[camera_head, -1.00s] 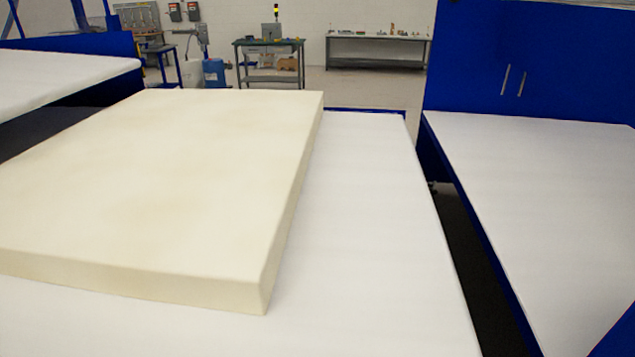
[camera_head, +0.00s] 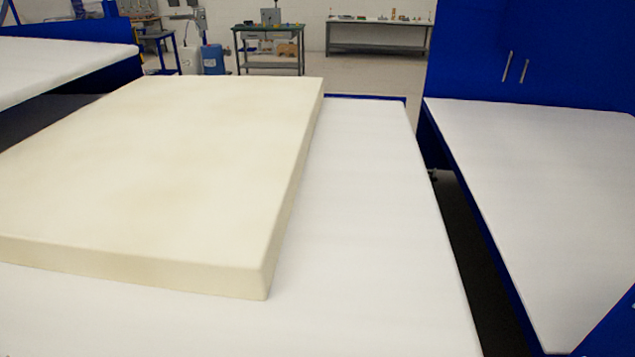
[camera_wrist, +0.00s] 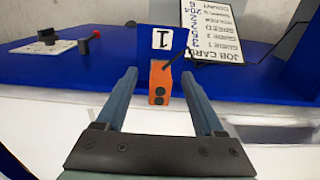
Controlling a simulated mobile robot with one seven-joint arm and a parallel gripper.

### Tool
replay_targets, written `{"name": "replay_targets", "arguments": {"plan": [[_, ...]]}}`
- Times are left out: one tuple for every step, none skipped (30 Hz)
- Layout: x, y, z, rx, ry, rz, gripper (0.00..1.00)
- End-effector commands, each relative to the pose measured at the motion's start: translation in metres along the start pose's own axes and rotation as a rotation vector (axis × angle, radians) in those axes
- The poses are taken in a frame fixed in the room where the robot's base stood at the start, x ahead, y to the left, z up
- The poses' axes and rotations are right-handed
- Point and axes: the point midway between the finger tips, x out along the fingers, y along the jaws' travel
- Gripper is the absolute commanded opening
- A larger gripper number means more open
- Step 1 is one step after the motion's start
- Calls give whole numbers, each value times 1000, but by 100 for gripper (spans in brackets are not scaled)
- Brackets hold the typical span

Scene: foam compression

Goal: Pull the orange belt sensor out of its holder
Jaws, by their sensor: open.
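The orange belt sensor (camera_wrist: 159,82) shows in the wrist view, a small block with dark round spots on its face, at the blue machine edge. A white tag marked 1 (camera_wrist: 162,38) is just above it. My gripper (camera_wrist: 159,84) is open, with one finger on each side of the sensor in the picture. I see no contact between the fingers and the sensor. The holder cannot be made out clearly. Neither the sensor nor my gripper shows in the head view.
A white job card (camera_wrist: 213,30) lies right of the tag. In the head view a cream foam block (camera_head: 170,160) lies on a white belt (camera_head: 365,220), with another belt (camera_head: 560,190) at right.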

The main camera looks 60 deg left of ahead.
Motion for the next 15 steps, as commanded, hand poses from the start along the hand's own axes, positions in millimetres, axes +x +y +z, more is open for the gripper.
{"name": "replay_targets", "arguments": {"plan": [[0,0,0,0,0,0,70],[0,0,0,0,0,0,70],[0,0,0,0,0,0,70],[0,0,0,0,0,0,70],[0,0,0,0,0,0,70],[0,0,0,0,0,0,70],[0,0,0,0,0,0,65],[0,0,0,0,0,0,59],[0,0,0,0,1,0,52],[0,0,0,0,0,0,47],[0,0,0,0,0,0,41],[0,0,0,0,0,0,34],[0,0,0,0,0,0,29],[0,0,0,0,0,0,23],[0,0,0,0,0,0,16]]}}
